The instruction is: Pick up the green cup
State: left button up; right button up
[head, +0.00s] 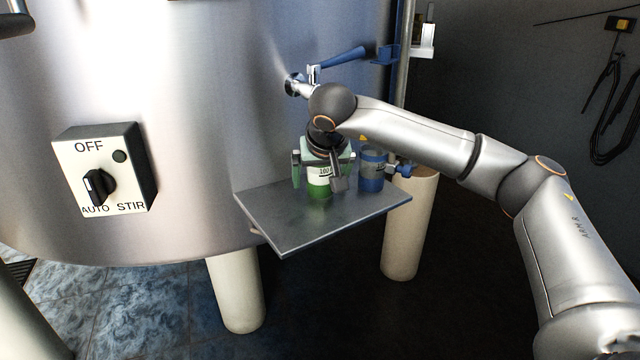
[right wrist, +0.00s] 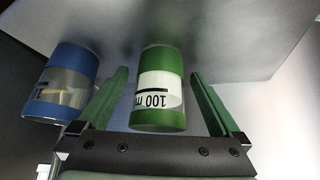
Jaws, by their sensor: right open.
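The green cup (head: 319,187) stands on the metal shelf (head: 282,229) on the tank's side. It has a white band with "100" lettering, and my right gripper hides part of it in the head view. In the right wrist view the green cup (right wrist: 158,90) lies between the two green fingers, with a gap visible on each side. My right gripper (head: 318,180) is open around the cup; it also shows in the right wrist view (right wrist: 160,95). My left gripper is not in view.
A blue cup (head: 371,172) stands on the shelf just right of the green one; in the right wrist view it (right wrist: 65,85) is outside the left finger. A blue-handled valve (head: 340,58) is above. A switch box (head: 104,168) is on the tank at left.

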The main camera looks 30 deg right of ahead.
jog(key=shift+w+f, duration=0.15)
jog(key=shift+f, duration=0.05)
jog(key=c, duration=1.5)
grip_shut()
jog(key=shift+r, duration=0.25)
